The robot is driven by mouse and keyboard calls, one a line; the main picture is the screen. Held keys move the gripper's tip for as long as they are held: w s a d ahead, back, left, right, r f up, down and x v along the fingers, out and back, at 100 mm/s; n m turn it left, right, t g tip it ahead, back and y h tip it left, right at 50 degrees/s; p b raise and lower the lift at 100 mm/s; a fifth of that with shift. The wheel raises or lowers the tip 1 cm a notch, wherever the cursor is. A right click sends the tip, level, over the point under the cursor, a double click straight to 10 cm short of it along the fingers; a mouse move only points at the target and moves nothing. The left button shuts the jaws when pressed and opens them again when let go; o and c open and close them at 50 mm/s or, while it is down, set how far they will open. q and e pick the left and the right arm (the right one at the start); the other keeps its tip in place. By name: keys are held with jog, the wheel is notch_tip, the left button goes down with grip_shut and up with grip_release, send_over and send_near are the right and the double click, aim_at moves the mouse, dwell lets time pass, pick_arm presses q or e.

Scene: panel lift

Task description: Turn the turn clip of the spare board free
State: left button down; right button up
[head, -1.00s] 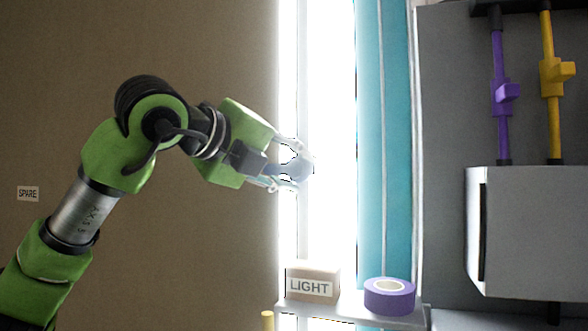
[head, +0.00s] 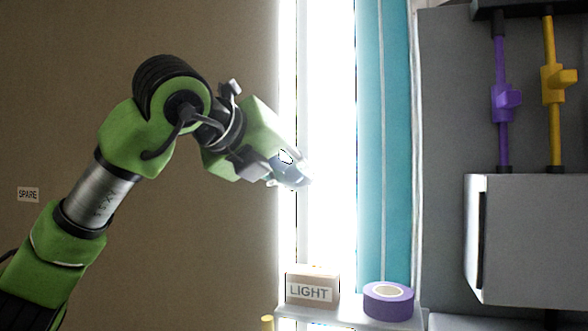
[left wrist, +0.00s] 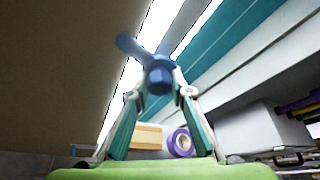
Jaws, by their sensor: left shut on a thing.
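The blue turn clip (left wrist: 159,72) shows in the left wrist view as a hub with a short wing up to the left. My left gripper (head: 293,174) is shut on it, with one finger on each side of the hub. In the head view the clip is largely covered by the fingers and washed out by glare. The gripper is at the board's right edge, in front of a bright strip. My right gripper is not in view.
Below the gripper, a shelf (head: 345,315) holds a box labelled LIGHT (head: 312,291) and a purple tape roll (head: 388,300). A teal curtain (head: 384,120) hangs right of the bright strip. A grey box (head: 525,240) and purple and yellow valve pipes are farther right.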

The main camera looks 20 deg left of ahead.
pick_arm(q)
jog(key=shift+r+m+y+p, duration=0.15)
jog(key=shift+m+y+p, duration=0.15)
jog(key=shift+m+y, duration=1)
jog(key=shift+m, duration=0.6)
jog(key=m+y, duration=0.2)
jog(key=m, duration=0.1)
jog(key=m+y+b, duration=0.1)
jog(key=m+y, duration=0.1)
jog(key=m, duration=0.1)
jog(key=shift+t+b, duration=0.3)
jog(key=shift+m+t+y+b, duration=0.5)
jog(key=shift+m+y+b, duration=0.5)
jog(key=shift+m, duration=0.8)
jog(key=c, duration=1.8)
grip_release()
